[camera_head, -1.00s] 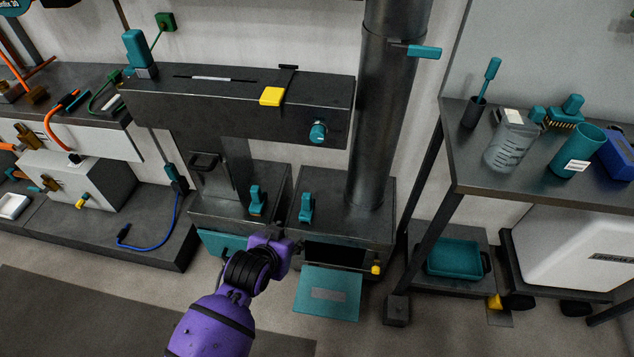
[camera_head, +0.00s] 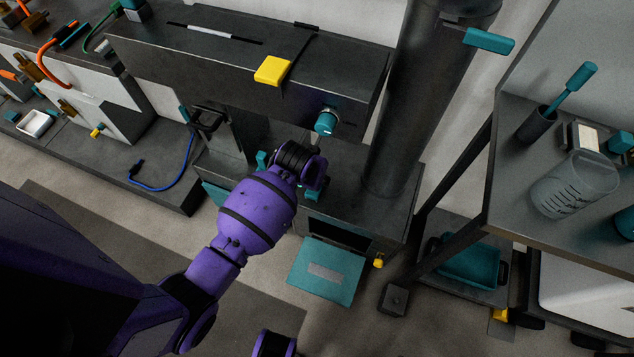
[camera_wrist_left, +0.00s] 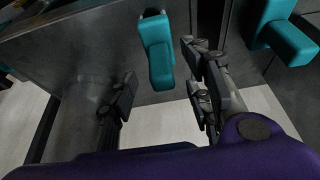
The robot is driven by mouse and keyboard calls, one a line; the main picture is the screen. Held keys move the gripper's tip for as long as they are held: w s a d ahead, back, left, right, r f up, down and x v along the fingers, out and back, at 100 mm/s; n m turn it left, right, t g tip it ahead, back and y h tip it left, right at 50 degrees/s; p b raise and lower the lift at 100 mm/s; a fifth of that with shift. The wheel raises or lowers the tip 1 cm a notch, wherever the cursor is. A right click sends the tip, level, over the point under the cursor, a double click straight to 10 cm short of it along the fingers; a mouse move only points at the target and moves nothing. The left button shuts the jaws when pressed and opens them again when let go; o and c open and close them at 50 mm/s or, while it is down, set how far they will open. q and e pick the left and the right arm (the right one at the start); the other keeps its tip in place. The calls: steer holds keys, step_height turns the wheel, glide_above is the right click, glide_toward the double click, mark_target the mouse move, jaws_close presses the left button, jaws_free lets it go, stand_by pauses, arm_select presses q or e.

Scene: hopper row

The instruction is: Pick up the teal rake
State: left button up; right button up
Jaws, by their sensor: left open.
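I cannot pick out a teal rake for certain; several teal handled things are in view. In the left wrist view a teal handle (camera_wrist_left: 158,52) stands just beyond my left gripper (camera_wrist_left: 163,98), lined up between its open fingers and not gripped. A second teal handle (camera_wrist_left: 288,38) is at the right. In the head view, teal handles (camera_head: 313,192) (camera_head: 262,160) on the hopper bases are partly hidden by my purple left wrist, which also hides my fingers. A teal-handled tool (camera_head: 572,88) stands in a dark cup at right. My right gripper is not in view.
A dark beam with a yellow slider (camera_head: 272,69) and teal knob (camera_head: 326,121) overhangs the hopper bases. A dark column (camera_head: 415,100) rises beside them. A teal flap (camera_head: 327,270) hangs open in front. The right bench holds a clear beaker (camera_head: 572,187).

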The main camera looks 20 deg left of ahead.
arm_select(q)
steer(key=b+x, duration=0.1)
steer(key=x, duration=0.3)
steer(key=shift+w+f, duration=0.2)
steer(key=shift+w, duration=0.1)
steer(key=shift+c, duration=0.3)
jaws_close()
